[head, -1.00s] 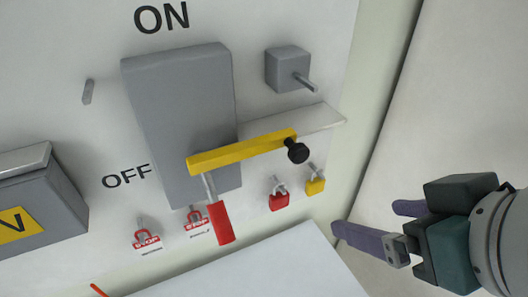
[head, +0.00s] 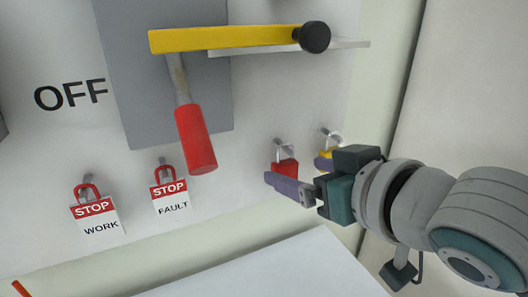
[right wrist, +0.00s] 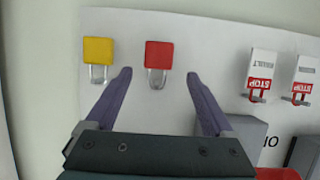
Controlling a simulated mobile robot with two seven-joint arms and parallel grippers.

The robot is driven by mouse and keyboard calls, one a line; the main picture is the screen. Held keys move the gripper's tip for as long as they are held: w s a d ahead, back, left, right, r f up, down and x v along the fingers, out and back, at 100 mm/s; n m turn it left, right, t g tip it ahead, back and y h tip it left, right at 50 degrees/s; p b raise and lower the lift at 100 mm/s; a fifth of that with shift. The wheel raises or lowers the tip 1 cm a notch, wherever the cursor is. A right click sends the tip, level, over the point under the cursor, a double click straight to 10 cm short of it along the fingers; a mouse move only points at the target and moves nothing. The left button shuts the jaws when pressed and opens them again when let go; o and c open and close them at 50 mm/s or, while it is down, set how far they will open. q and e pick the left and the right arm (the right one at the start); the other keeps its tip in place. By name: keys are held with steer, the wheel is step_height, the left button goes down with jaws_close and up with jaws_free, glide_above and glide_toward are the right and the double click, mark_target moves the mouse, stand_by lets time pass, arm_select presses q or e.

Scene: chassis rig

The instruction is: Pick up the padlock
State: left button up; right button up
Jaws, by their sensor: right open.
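A red padlock (head: 286,166) hangs by its shackle from a peg on the panel. A yellow padlock (head: 327,153) hangs on another peg to its right, partly hidden by a finger. My right gripper (head: 293,171) is open and empty, its fingers pointing at the panel close to the padlocks. In the right wrist view, the red padlock (right wrist: 159,55) lies between and just beyond the two fingertips (right wrist: 159,75). The yellow padlock (right wrist: 98,50) there is outside the fingers, to the left. Contact cannot be told. My left gripper is not in view.
Two STOP tags, WORK (head: 98,220) and FAULT (head: 172,197), hang left. A white surface (head: 270,270) lies below.

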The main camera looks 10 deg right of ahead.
mark_target(288, 167)
steer(key=shift+x, duration=2.8)
steer(key=shift+d, duration=0.15)
jaws_close()
